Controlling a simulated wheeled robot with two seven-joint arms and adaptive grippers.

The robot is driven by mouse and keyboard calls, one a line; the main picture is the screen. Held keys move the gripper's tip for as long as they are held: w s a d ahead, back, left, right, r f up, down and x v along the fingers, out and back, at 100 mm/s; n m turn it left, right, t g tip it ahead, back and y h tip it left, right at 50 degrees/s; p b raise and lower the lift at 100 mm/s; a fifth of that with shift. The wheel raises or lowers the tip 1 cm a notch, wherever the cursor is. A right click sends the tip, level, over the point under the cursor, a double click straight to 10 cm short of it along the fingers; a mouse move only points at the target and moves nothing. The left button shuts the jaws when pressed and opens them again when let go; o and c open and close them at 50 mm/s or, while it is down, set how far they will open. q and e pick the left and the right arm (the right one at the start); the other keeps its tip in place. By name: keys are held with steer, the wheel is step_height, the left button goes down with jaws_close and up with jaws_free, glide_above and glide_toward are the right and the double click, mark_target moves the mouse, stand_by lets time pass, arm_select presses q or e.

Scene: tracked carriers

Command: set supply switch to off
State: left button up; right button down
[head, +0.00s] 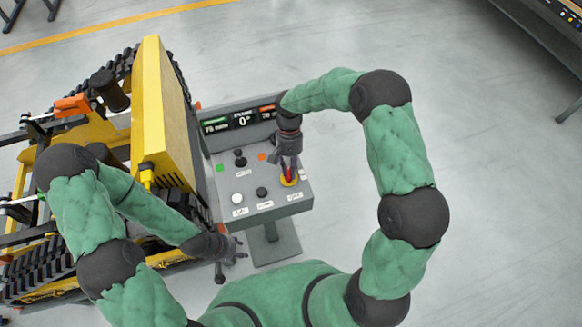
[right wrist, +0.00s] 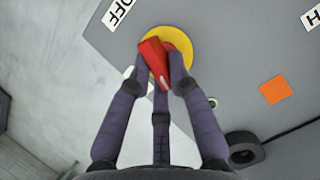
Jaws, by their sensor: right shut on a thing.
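The supply switch is a red handle (right wrist: 153,58) on a round yellow plate (right wrist: 182,46), set in the grey console top. In the head view its yellow plate (head: 289,181) is at the console's near right corner. My right gripper (right wrist: 160,72) is shut on the red handle, with its dark fingers around it. It also shows from above in the head view (head: 289,168). A label reading OFF (right wrist: 117,12) lies beside the plate. The handle's exact setting is hard to tell. My left gripper (head: 238,249) is empty with fingers spread, beside the console's lower left.
The grey console (head: 222,176) also bears a black joystick (head: 239,158), a white knob (head: 237,198), a black knob (head: 261,192) and a display (head: 243,119). A yellow tracked carrier (head: 160,110) stands close on the left. Open floor (head: 490,200) lies to the right.

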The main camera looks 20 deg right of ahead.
steer(key=shift+w+a+n+h, duration=0.15)
steer(key=shift+n+h, duration=0.45)
steer(key=shift+n, duration=0.8)
steer(key=c, duration=1.1)
jaws_free()
steer(key=shift+c, duration=0.2)
steer(key=shift+r, duration=0.1)
steer(key=v, duration=1.1)
steer(key=shift+w+r, duration=0.2)
steer(key=shift+r, duration=0.15)
steer(key=shift+a, duration=0.1)
